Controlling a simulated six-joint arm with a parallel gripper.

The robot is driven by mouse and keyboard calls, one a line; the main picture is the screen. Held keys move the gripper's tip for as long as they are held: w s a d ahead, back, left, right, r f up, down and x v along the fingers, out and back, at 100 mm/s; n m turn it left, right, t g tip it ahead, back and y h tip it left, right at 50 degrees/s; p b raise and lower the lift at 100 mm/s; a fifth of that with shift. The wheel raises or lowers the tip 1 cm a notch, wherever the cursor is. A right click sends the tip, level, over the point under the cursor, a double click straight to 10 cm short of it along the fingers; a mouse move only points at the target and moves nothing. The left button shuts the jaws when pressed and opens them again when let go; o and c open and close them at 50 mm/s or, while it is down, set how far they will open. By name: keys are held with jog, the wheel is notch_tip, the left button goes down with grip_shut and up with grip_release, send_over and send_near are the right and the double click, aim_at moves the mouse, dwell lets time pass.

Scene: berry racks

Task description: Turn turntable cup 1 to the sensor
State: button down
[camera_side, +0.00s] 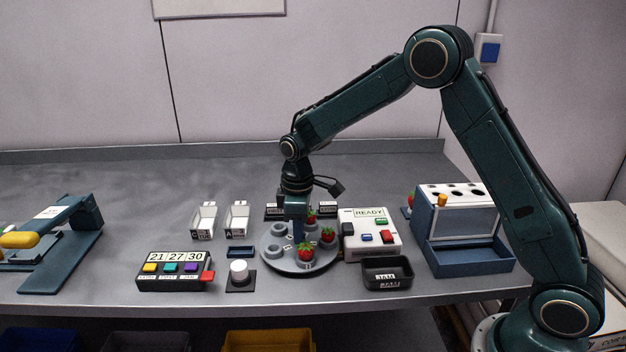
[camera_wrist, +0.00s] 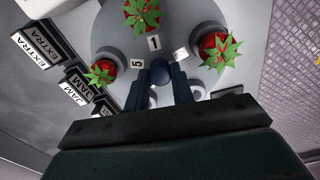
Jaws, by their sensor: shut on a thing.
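The round grey turntable (camera_side: 290,270) carries a ring of cups, some holding strawberries. In the wrist view, the tag "1" (camera_wrist: 154,42) lies below the top cup, which holds a strawberry (camera_wrist: 140,14). The tag "5" (camera_wrist: 137,62) is beside the left strawberry (camera_wrist: 103,73). In the side view, the right-hand strawberry (camera_side: 328,235) faces the white READY box (camera_side: 385,249), whose dark block (camera_side: 348,229) stands near the turntable's edge. My gripper (camera_wrist: 161,85) points down at the turntable's middle, shut on its dark blue centre knob (camera_wrist: 160,70). Its fingertips (camera_side: 298,236) are small in the side view.
A black tray (camera_side: 388,283) stands in front of the READY box. JAM and EXTRA bins (camera_wrist: 38,50) sit behind the turntable. A button panel (camera_side: 173,284) and white knob (camera_side: 239,272) stand left. A blue rack (camera_side: 465,255) stands right. The back of the bench is clear.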

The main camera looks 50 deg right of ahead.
jog(key=shift+n, duration=0.7)
jog(key=c, duration=1.2)
grip_release()
jog(key=shift+r, duration=0.15)
notch_tip(320, 180, up, 14)
jog(key=shift+f, duration=0.2)
jog(key=shift+r, duration=0.1)
